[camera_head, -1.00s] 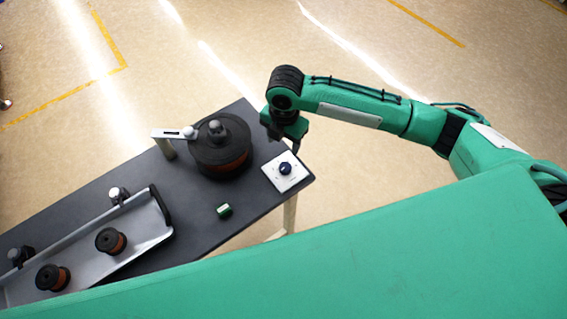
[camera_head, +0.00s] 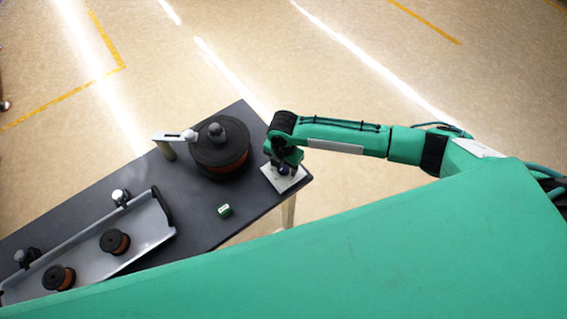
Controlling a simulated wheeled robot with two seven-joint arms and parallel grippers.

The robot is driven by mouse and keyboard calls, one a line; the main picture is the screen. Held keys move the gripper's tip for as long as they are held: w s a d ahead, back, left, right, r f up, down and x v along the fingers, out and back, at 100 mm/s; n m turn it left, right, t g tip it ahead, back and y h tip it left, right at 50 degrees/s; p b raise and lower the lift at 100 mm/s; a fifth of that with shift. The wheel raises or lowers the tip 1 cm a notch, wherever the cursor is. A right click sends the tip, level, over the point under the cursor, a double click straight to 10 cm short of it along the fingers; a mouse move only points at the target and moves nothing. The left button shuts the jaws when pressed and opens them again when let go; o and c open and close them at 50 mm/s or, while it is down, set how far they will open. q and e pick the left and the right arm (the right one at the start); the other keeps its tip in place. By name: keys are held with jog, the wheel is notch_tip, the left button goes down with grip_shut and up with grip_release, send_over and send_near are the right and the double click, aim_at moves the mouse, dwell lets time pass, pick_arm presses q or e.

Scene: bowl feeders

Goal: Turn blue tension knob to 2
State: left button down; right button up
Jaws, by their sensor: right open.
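The blue tension knob (camera_head: 285,171) sits on a white square plate (camera_head: 297,182) at the right end of the dark table. My right gripper (camera_head: 284,165) is over the plate, right at the knob, and hides most of it. The jaws are open; I cannot tell whether they stand around the knob or just above it. The knob's pointer and the marks on the plate are too small or covered to read. My left gripper is not in view.
A grey tray (camera_head: 150,228) with brown-black spools (camera_head: 115,242) fills the table's left part.

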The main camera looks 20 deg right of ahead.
jog(key=shift+f, duration=0.2)
jog(key=shift+c, duration=0.3)
jog(key=c, duration=0.9)
jog(key=shift+r, duration=0.1)
